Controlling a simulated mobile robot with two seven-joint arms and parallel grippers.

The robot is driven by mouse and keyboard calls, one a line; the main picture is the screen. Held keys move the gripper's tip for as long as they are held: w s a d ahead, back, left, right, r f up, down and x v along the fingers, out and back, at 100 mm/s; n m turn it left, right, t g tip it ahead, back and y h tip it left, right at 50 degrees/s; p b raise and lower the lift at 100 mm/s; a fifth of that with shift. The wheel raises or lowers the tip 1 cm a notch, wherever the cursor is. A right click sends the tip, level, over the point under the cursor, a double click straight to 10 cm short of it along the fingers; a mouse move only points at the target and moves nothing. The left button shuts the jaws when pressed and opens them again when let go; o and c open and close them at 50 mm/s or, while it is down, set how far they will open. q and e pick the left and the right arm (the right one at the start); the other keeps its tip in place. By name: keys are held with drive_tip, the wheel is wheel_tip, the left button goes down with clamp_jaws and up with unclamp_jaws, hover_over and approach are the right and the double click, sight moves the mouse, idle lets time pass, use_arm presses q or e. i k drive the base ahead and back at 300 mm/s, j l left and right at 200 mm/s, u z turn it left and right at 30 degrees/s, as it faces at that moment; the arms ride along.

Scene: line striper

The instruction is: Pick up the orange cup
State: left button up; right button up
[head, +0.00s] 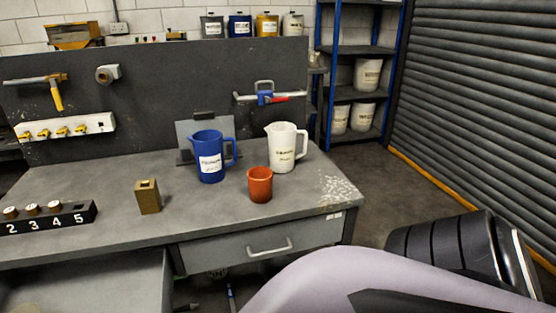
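The orange cup (260,186) stands upright on the grey workbench (215,222), near its front edge and right of its middle. It sits in front of a white jug (283,150) and to the right of a blue jug (209,158). Nothing holds the cup, and its outer front is unobstructed. Part of one of my arms crosses the lower right, nearer the camera than the bench. Neither of my grippers shows in the head view.
A small brass-coloured block (148,198) and a numbered black holder (48,218) stand on the bench's left half. A drawer with a handle (269,248) is under the bench. A blue-framed shelf (354,94) and a roller shutter (480,100) are behind right.

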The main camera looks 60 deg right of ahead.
sight(259, 178)
drive_tip(key=z, duration=1.75)
